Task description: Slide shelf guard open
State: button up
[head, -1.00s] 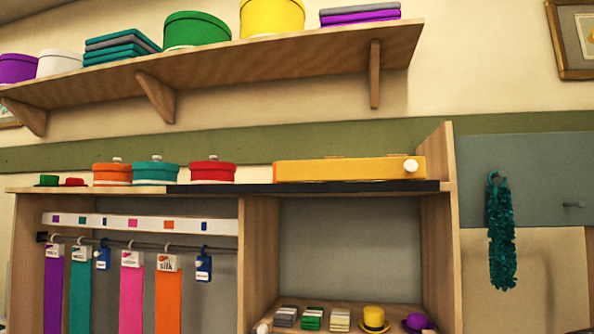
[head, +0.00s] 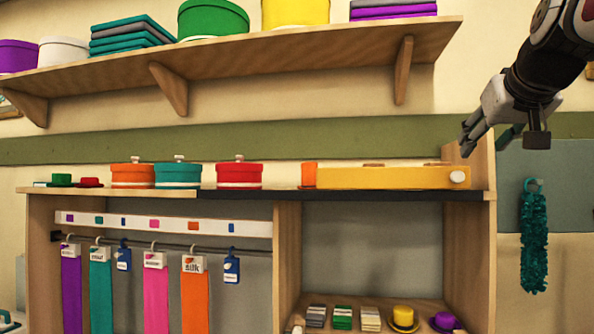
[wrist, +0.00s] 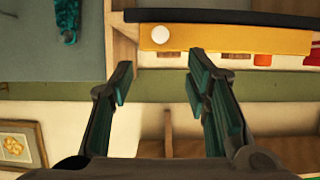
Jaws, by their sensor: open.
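The shelf guard (head: 390,177) is a long yellow-orange panel standing along the dark rail on top of the booth, at its right end. A white round knob (head: 458,177) sits at its right end. In the wrist view, the guard (wrist: 230,40) and the knob (wrist: 160,35) show at the top, seen upside down. My gripper (head: 470,140) is above and to the right of the knob in the head view. In the wrist view, my gripper (wrist: 160,75) has its fingers spread apart with nothing between them. The knob appears just beyond the fingertips, apart from them.
A wooden side panel (head: 481,215) rises at the guard's right end. Round boxes, including a red one (head: 239,175), stand left of the guard. An upper shelf (head: 250,68) overhangs behind. A teal feather boa (head: 534,240) hangs at the right.

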aim_at(458, 175)
jog(key=p+x, duration=0.1)
jog(key=x, duration=1.2)
jog(key=shift+w+f, duration=0.25)
grip_shut()
